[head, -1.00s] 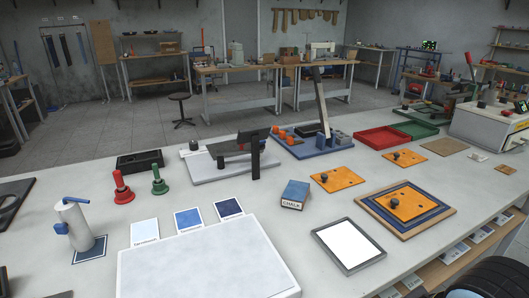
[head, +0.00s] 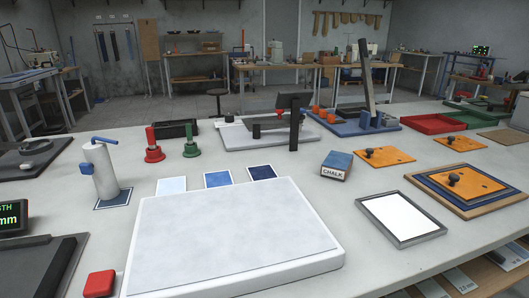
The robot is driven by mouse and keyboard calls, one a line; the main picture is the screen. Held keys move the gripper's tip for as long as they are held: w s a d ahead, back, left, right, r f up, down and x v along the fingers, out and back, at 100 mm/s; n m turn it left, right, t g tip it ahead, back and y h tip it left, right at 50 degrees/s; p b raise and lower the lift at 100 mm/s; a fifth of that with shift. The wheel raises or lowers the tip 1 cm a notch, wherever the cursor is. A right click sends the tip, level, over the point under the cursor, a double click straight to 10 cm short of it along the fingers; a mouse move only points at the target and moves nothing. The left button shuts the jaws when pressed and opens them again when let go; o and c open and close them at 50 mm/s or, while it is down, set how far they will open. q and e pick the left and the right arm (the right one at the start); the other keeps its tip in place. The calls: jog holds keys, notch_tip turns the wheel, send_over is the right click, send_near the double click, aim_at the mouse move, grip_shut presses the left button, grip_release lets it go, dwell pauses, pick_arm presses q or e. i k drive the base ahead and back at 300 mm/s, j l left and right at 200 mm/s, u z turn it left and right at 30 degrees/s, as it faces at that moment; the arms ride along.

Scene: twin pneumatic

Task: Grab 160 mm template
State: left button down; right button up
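Three orange plates with black knobs lie on the right side of the bench. The largest orange plate (head: 462,186) lies on a dark blue sheet over a brown board (head: 499,200). The smallest orange plate (head: 462,143) lies farther right and back. I cannot read a size on any of them, so I cannot tell which is the 160 mm template. Neither of my grippers is in view.
A white padded slab (head: 235,230) fills the front middle. Nearby stand a chalk box (head: 337,166), a framed white panel (head: 400,217), a grey bottle (head: 101,172) and red (head: 153,148) and green (head: 191,146) handled tools. A red tray (head: 432,124) is at back right.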

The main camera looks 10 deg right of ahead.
aim_at(466, 183)
jog(key=z, duration=1.6)
jog(key=i+l, duration=0.1)
jog(key=l, duration=0.25)
jog(key=i+l, duration=0.1)
jog(key=l, duration=0.3)
